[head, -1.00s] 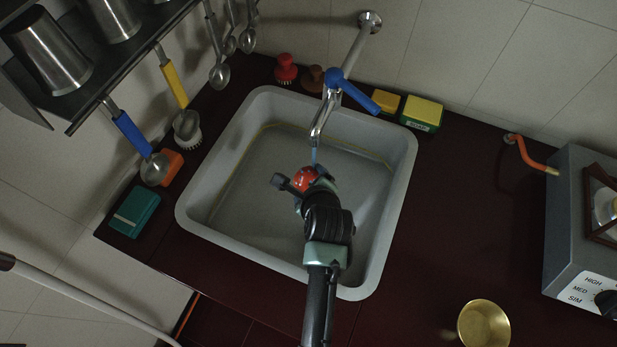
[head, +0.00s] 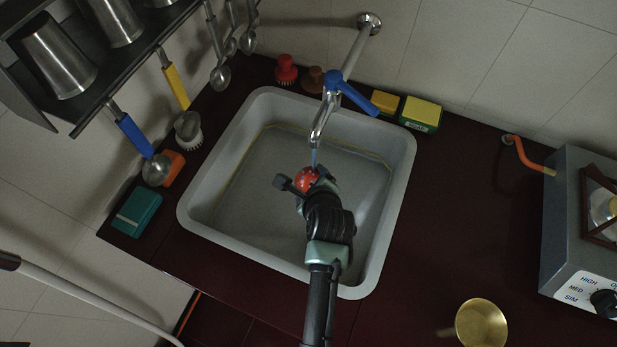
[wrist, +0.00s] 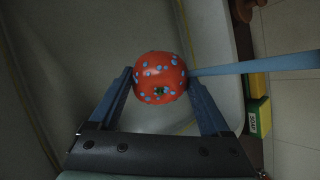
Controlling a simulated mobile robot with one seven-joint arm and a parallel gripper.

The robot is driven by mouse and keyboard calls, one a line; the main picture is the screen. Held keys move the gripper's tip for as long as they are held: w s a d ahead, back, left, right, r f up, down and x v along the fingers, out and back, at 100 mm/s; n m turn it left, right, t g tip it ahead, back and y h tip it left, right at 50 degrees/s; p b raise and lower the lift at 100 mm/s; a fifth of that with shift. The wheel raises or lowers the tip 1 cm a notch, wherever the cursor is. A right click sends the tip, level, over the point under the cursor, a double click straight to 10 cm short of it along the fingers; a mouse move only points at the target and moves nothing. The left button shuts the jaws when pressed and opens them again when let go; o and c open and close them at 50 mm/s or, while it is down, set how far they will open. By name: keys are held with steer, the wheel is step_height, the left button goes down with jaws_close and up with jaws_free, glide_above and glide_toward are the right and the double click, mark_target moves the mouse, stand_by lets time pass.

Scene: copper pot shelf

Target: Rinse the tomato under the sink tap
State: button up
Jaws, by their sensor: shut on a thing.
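The red tomato (head: 307,180) is held over the sink basin, just below the tap spout. In the wrist view the tomato (wrist: 160,78) has blue droplets over its skin and a small green stem mark. My gripper (head: 303,183) is shut on it, one finger on each side, also seen in the wrist view (wrist: 160,85). The tap (head: 322,115) has a blue lever, and a thin blue water stream (head: 314,157) runs from its spout to the tomato. The stream (wrist: 255,66) meets the tomato's right side in the wrist view. The grey sink (head: 400,200) surrounds my gripper.
A teal box (head: 137,212) and hanging ladles (head: 157,168) are at the left. A brass pot (head: 481,324) and a stove (head: 585,230) are at the right, with bare counter between.

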steer(key=shift+a, duration=0.15)
steer(key=shift+s, duration=0.15)
steer(key=s+d+p, duration=0.3)
steer(key=s+p, duration=0.1)
steer(key=s, duration=0.3)
stand_by(0.5)
steer(key=shift+s, duration=0.1)
stand_by(1.0)
steer(key=shift+r, duration=0.1)
steer(key=p+v, duration=0.5)
steer(key=v, duration=0.1)
steer(key=shift+s+d+p, duration=0.3)
steer(key=shift+d+p, duration=0.05)
